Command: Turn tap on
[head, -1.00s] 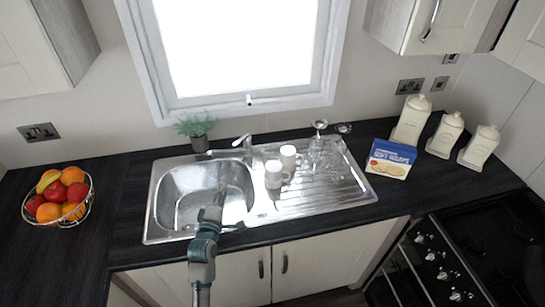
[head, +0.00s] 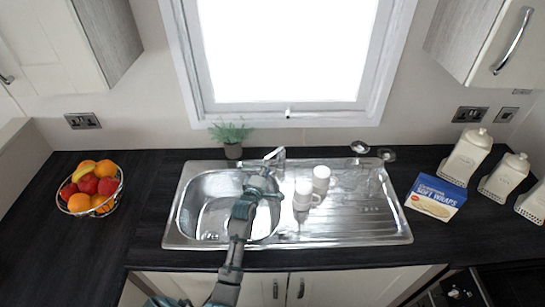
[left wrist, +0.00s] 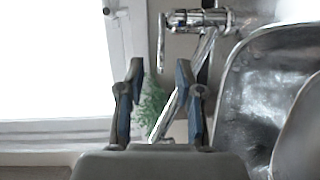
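The chrome tap (head: 275,155) stands at the back edge of the steel sink (head: 190,240), close to its bowl. In the left wrist view the tap (left wrist: 197,20) shows a thick body, a thin lever and a long slanting tube. My left gripper (head: 262,172) is over the back of the bowl, just in front of the tap, and partly hides it. In the left wrist view its two fingers (left wrist: 160,72) are apart with nothing held between them. The slanting tube passes behind the right finger; I cannot tell whether they touch. My right gripper is out of view.
White mugs (head: 303,195) and upturned glasses stand on the drainer right of the bowl. A potted plant (head: 232,138) stands left of the tap. A fruit basket (head: 92,190), a wraps box (head: 436,197) and white canisters (head: 466,157) stand on the counter.

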